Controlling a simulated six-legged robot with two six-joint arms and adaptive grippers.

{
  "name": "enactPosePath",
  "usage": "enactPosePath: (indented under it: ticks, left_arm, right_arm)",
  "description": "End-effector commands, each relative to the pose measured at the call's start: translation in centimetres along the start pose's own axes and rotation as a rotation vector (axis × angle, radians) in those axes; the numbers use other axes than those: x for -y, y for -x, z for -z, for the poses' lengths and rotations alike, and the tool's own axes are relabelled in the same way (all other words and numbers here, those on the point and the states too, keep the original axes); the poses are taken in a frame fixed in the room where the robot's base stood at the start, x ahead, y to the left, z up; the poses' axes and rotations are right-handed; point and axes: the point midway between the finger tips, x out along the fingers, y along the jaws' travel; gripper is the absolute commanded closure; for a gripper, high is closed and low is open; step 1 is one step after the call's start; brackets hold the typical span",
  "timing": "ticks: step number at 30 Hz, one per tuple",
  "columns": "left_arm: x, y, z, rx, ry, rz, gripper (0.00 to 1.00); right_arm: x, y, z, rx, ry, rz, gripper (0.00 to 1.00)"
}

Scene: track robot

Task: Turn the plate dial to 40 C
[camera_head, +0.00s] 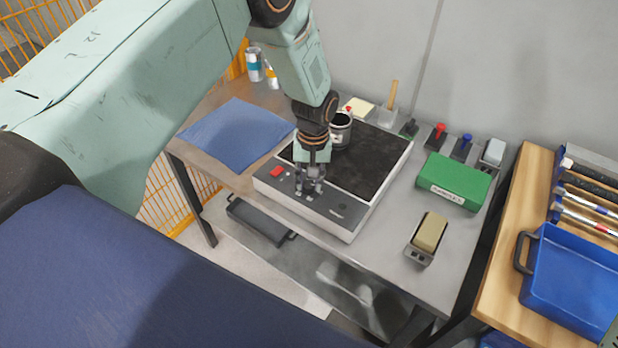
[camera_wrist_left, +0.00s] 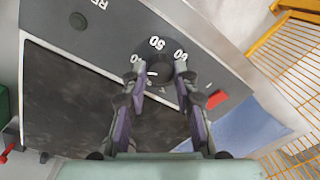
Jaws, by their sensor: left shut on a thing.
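The hot plate (camera_head: 364,160) stands on the grey metal bench, with a black top and a dark front panel. My left gripper (camera_head: 310,188) reaches down to that panel from above. In the left wrist view its fingertips (camera_wrist_left: 158,76) are shut on the plate dial (camera_wrist_left: 156,66), one on each side. Printed numbers ring the dial; 50 (camera_wrist_left: 157,43) is clear, while those beside the fingertips are partly covered. A short white mark shows on the dial between the fingers, but its exact setting cannot be read.
A red switch (camera_head: 277,172) sits left of the dial. A dark pot (camera_head: 341,131) stands at the back of the plate.

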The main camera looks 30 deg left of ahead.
Motion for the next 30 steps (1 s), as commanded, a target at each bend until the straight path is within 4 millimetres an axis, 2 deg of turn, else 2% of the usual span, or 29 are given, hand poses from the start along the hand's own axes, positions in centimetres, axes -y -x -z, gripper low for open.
enactPosePath:
  ticks: [9,22,23,30]
  left_arm:
    - [-0.02,-0.01,-0.05,-0.004,-0.076,0.0,1.0]
    - [-0.02,-0.02,-0.06,-0.004,-0.083,0.0,1.0]
    - [-0.02,-0.02,-0.06,-0.004,-0.082,0.0,0.7]
    - [-0.01,-0.02,-0.05,-0.004,-0.082,0.0,0.49]
  right_arm:
    - [0.0,0.13,0.0,0.0,0.0,0.0,0.6]
    - [0.0,0.13,0.0,0.0,0.0,0.0,0.6]
    - [0.0,0.13,0.0,0.0,0.0,0.0,0.6]
    - [0.0,0.13,0.0,0.0,0.0,0.0,0.6]
